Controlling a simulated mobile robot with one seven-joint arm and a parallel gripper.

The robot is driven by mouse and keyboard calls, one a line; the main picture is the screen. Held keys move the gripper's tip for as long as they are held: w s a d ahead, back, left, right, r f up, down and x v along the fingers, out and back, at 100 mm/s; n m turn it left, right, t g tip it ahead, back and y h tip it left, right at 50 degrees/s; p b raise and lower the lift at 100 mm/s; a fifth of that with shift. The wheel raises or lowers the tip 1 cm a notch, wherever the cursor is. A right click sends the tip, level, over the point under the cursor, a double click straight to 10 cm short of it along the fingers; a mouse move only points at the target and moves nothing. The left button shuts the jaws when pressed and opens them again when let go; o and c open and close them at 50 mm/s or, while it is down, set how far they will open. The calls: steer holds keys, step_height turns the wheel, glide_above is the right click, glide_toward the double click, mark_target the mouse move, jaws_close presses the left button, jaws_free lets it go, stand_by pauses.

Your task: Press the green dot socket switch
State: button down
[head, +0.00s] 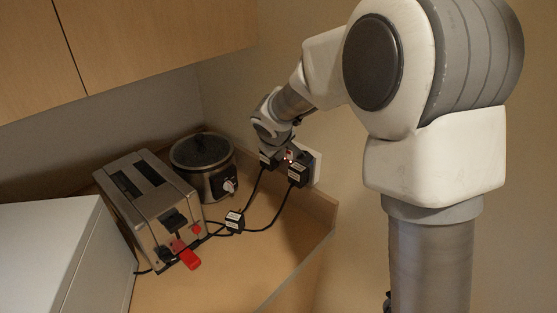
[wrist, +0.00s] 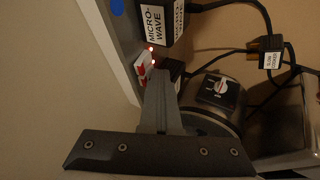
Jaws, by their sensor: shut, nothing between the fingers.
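The white wall socket (head: 317,166) is on the right wall in the head view, mostly behind plugs and my gripper. In the wrist view the socket plate (wrist: 108,30) runs along the left, with a blue dot (wrist: 117,7) at the top. Red-marked switches (wrist: 142,70) and small red lights show just ahead of my fingertips. I see no green dot; it may be hidden. My gripper (wrist: 160,74) is shut and empty, its tips close to the switches; contact cannot be told. It also shows at the socket in the head view (head: 287,150).
A black plug labelled MICROWAVE (wrist: 157,22) sits beside the switches; another plug (head: 299,173) shows in the head view. Cords run across the counter (head: 270,245) to a labelled block (head: 234,222). A slow cooker (head: 203,165) and toaster (head: 150,205) stand left.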

steer(key=shift+p, duration=0.3)
steer(key=shift+r, duration=0.2)
steer(key=shift+r+p, duration=0.5)
steer(key=shift+r, duration=0.15)
steer(key=shift+s+a, duration=0.1)
